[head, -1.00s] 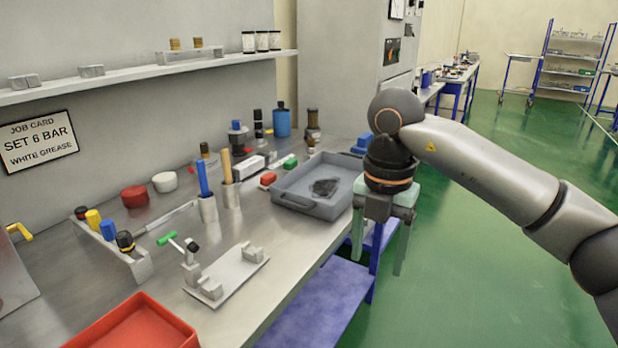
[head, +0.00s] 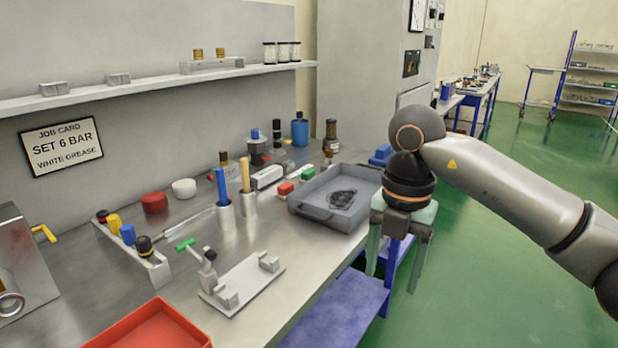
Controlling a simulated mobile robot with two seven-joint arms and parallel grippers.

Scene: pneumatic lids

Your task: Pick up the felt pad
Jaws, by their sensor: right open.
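A dark, flat, irregular piece (head: 342,199) lies in the grey tray (head: 318,213) at the far right end of the bench; it may be the felt pad, but I cannot tell for sure. My right gripper (head: 392,278) is open, pointing down, with nothing seen between its fingers. It hangs just right of the tray, in front of the bench's edge in the picture. My left gripper is not in view.
The steel bench (head: 270,315) holds cups of tools (head: 248,203), a fixture plate (head: 242,284), a cap rack (head: 130,250) and a red tray (head: 155,328). Blue shelves (head: 335,310) sit below the bench edge. Green floor (head: 480,270) is clear to the right.

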